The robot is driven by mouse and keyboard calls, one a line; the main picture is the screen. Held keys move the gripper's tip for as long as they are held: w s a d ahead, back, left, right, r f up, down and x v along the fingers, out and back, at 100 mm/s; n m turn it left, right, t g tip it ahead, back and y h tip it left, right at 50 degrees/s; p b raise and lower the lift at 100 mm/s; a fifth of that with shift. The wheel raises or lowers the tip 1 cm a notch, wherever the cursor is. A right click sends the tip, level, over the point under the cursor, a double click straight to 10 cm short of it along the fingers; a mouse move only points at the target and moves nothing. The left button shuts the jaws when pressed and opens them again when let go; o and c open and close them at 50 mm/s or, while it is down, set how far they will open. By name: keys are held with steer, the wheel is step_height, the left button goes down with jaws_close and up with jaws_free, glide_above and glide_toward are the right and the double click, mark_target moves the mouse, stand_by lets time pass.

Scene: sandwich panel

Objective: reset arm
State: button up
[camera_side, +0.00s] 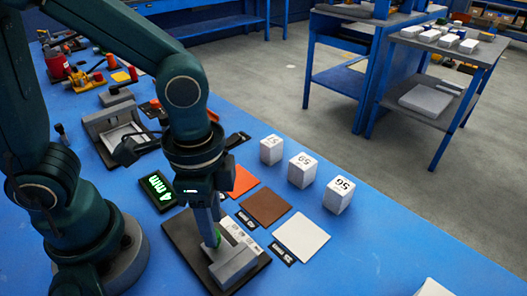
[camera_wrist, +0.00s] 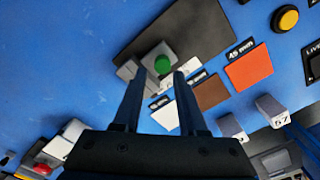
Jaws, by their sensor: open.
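My gripper (camera_side: 212,238) points down over a grey block device (camera_side: 235,262) on a black plate (camera_side: 185,240). In the wrist view my gripper (camera_wrist: 157,73) has its two fingers spread apart, with no object held between them. A green round button (camera_wrist: 162,64) on the grey device (camera_wrist: 160,60) shows just beyond the fingertips, between them. In the side view the fingers partly hide the green part, and I cannot tell whether they touch the device.
Orange (camera_side: 240,181), brown (camera_side: 266,206) and white (camera_side: 301,237) squares lie beside the plate. Numbered white cubes (camera_side: 271,150) (camera_side: 303,170) (camera_side: 339,195) stand behind them. A green-lit display (camera_side: 158,190) and a grey fixture (camera_side: 115,130) are left.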

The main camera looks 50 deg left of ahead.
steer(key=shift+r, duration=0.5)
steer(key=a+r+n+t, duration=0.5)
steer(key=a+r+n, duration=0.2)
steer(key=a+n, duration=0.1)
steer(key=shift+r+n+t, duration=0.3)
steer(key=shift+n, duration=0.2)
steer(key=shift+w, duration=0.1)
steer(key=shift+c, duration=0.3)
